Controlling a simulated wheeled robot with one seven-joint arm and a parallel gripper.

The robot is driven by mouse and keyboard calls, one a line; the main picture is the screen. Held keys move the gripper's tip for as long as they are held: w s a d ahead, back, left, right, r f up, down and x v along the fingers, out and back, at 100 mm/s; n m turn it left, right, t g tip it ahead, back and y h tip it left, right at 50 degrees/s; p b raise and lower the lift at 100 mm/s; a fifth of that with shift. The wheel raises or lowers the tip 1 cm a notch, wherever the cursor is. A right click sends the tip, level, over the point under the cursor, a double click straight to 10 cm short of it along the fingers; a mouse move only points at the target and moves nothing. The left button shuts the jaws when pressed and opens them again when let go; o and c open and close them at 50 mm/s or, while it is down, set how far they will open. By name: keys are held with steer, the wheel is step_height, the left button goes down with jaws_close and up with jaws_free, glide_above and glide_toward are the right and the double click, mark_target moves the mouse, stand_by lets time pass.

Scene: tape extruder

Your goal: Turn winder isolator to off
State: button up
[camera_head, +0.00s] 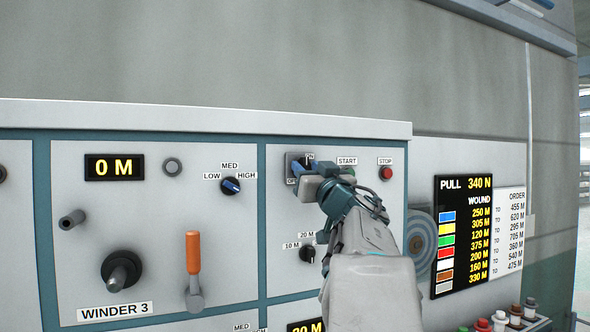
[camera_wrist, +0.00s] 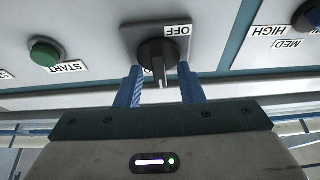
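The winder isolator is a black rotary knob (camera_wrist: 157,58) on a grey plate, seen close up in the wrist view. An OFF label (camera_wrist: 176,30), upside down in that view, sits beyond the knob. In the head view the isolator plate (camera_head: 290,157) is partly hidden by my gripper (camera_head: 303,170), with an ON label at its upper right and part of the OFF label at its lower left. My gripper also shows in the wrist view (camera_wrist: 161,90). Its blue fingers are apart, one on each side of the knob's grip, with visible gaps. I cannot tell the knob's exact setting.
A green START button (camera_wrist: 45,52) is close beside the isolator. A red STOP button (camera_head: 386,173) is to its right. Below is a length selector (camera_head: 307,254). To the left are the LOW/MED/HIGH selector (camera_head: 230,186) and an orange-handled lever (camera_head: 193,255).

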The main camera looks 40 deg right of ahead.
jaws_close()
steer(key=shift+n, duration=0.3)
steer(key=n+y, duration=0.1)
steer(key=n, duration=0.2)
steer(key=n+y+p, duration=0.1)
steer(key=n+y, duration=0.1)
steer(key=n, duration=0.1)
steer(key=shift+p, duration=0.3)
steer(key=n+y, duration=0.1)
steer(key=n, duration=0.2)
steer(key=n+g+y+p, duration=0.1)
steer(key=n+y, duration=0.1)
steer(key=n, duration=0.1)
steer(key=shift+n, duration=0.3)
steer(key=n+y+p, duration=0.1)
steer(key=n, duration=0.1)
steer(key=n+g, duration=0.1)
steer(key=n, duration=0.2)
steer(key=shift+r+g+y+p, duration=0.1)
steer(key=shift+g+y+p, duration=0.2)
steer(key=shift+y+p, duration=0.1)
steer(key=shift+n+g+p, duration=0.55)
steer(key=shift+n+g, duration=0.25)
steer(key=shift+n, duration=1.2)
jaws_free()
